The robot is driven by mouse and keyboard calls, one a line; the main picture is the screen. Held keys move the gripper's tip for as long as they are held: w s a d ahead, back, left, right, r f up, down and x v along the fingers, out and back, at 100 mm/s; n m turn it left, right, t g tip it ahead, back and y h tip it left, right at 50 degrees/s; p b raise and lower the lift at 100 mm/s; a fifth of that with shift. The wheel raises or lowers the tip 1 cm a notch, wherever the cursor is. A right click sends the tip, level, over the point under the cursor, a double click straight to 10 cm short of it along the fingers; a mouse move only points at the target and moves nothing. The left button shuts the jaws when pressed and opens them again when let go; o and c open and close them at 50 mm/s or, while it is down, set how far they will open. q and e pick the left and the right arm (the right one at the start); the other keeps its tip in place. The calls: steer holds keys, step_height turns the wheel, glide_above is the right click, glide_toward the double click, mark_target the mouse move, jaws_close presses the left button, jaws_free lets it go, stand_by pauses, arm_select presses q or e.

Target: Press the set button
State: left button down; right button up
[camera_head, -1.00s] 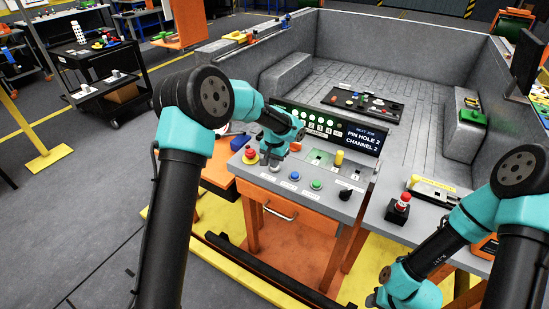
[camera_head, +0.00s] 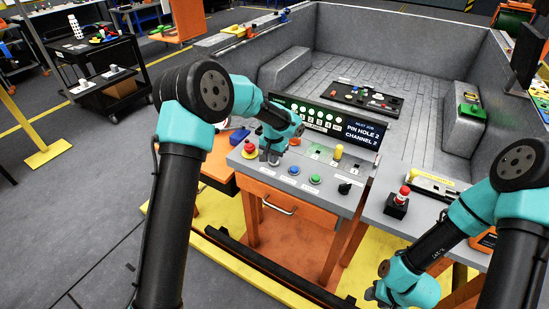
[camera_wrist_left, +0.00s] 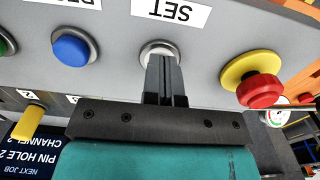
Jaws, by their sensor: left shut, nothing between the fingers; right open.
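The set button (camera_wrist_left: 152,46) is pale, in a light ring on the grey panel, below the white SET label (camera_wrist_left: 170,11) that reads upside down in the left wrist view. My left gripper (camera_wrist_left: 166,60) is shut and empty, its fingertips in front of the button and covering much of it. Whether the tips touch it or how far it is pressed cannot be told. In the head view my left gripper (camera_head: 272,157) points down at the panel, hiding the button. My right gripper (camera_head: 371,295) is low at the bottom, right of centre, its fingers barely visible.
A red emergency knob (camera_wrist_left: 261,90) on a yellow base sits right of the fingers in the wrist view. A blue button (camera_wrist_left: 71,49) lies to the left. The panel also has a green button (camera_head: 315,180) and black knob (camera_head: 345,188). The display (camera_head: 362,133) reads PIN HOLE 2, CHANNEL 2.

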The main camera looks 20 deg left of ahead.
arm_select(q)
step_height(320, 180, up, 14)
steer(key=shift+f, duration=0.15)
stand_by(0.7)
